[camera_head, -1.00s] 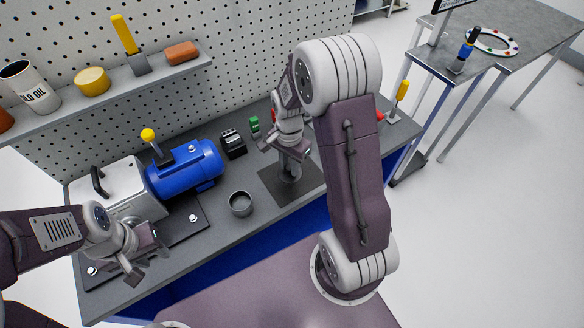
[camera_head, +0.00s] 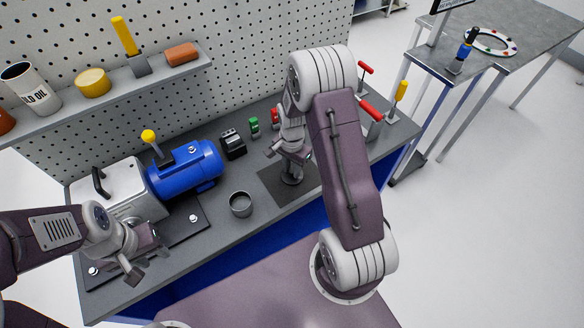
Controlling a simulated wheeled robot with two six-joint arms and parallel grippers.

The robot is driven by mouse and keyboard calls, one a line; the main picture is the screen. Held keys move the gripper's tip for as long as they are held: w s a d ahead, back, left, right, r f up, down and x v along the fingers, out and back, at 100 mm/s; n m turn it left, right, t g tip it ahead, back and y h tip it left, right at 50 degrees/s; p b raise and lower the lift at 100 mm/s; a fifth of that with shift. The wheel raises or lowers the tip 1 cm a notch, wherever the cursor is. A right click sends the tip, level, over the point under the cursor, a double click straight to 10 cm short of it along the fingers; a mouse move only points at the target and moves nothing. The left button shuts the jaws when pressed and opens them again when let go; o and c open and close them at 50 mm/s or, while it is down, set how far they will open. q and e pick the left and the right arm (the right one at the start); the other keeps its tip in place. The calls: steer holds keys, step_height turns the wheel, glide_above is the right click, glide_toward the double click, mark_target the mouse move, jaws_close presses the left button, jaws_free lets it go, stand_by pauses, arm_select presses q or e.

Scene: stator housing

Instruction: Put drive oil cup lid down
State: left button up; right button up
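My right gripper (camera_head: 288,156) is above the dark square mat (camera_head: 272,182), pointing down, with its fingers spread. A small grey round piece (camera_head: 291,178), which looks like the drive oil cup lid, stands on the mat just below the fingers. The gripper partly hides it, and it appears apart from the fingers. An open grey round cup (camera_head: 240,204) stands on the bench to the left of the mat. My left gripper (camera_head: 146,262) is open and empty above the front left of the bench, by the dark base plate.
A blue motor (camera_head: 187,168) and silver housing (camera_head: 122,187) occupy the left of the bench (camera_head: 222,238). A black block (camera_head: 233,144), green piece (camera_head: 254,126) and red-handled clamps (camera_head: 370,108) stand along the back.

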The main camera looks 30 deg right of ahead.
mark_target(292, 170)
steer(key=o, duration=0.4)
steer(key=shift+c, duration=0.2)
step_height(292, 170, up, 12)
steer(key=s+a+f+n+t, duration=0.1)
steer(key=s+a+n, duration=0.6)
steer(key=s+n, duration=0.5)
steer(key=shift+s+a+n, duration=0.25)
steer(key=shift+s+n, duration=0.05)
